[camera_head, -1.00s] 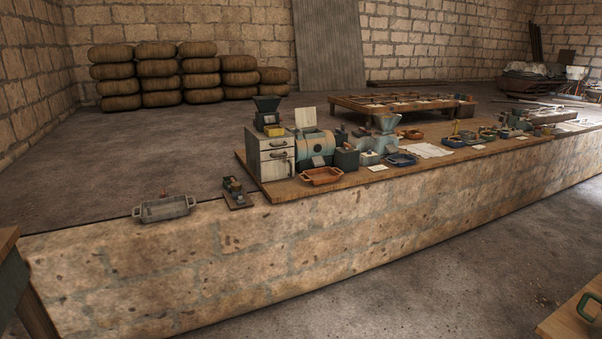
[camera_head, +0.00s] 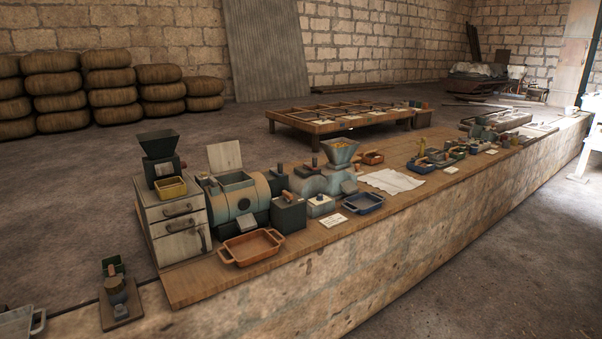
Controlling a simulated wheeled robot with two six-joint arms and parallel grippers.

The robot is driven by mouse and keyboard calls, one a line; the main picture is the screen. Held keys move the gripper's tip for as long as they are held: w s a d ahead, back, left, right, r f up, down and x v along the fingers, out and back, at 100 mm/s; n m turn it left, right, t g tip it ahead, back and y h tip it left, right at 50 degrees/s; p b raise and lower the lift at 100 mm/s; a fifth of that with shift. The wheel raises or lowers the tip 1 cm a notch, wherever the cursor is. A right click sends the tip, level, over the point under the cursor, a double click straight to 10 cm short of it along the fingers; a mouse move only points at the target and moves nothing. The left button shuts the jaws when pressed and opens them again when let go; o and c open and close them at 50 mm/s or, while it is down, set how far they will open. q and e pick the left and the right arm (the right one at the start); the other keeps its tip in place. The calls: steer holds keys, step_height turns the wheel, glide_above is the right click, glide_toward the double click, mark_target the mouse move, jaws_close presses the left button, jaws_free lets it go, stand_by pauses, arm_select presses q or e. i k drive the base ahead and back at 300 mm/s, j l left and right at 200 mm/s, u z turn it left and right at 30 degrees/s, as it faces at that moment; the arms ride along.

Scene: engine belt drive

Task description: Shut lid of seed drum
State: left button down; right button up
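The seed drum (camera_head: 239,199) is a pale teal horizontal cylinder with dark bands. It sits on the wooden board on the stone ledge, left of the middle. Its lid (camera_head: 225,157) is a pale flat panel that stands up open at the back of the drum's top opening. The square opening (camera_head: 236,180) shows below the lid. Neither of my grippers is in view.
A drawer cabinet (camera_head: 174,228) with a dark hopper machine (camera_head: 161,150) on top stands left of the drum. An orange tray (camera_head: 251,247) lies in front of it. A dark box (camera_head: 289,213) and a funnel-topped mill (camera_head: 340,164) stand to the right.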

mark_target(223, 157)
steer(key=i+l+z, duration=0.1)
steer(key=i+z, duration=0.25)
steer(key=i, duration=0.45)
steer(key=i+j+z, duration=0.15)
steer(key=i+z, duration=0.15)
steer(key=i, duration=0.5)
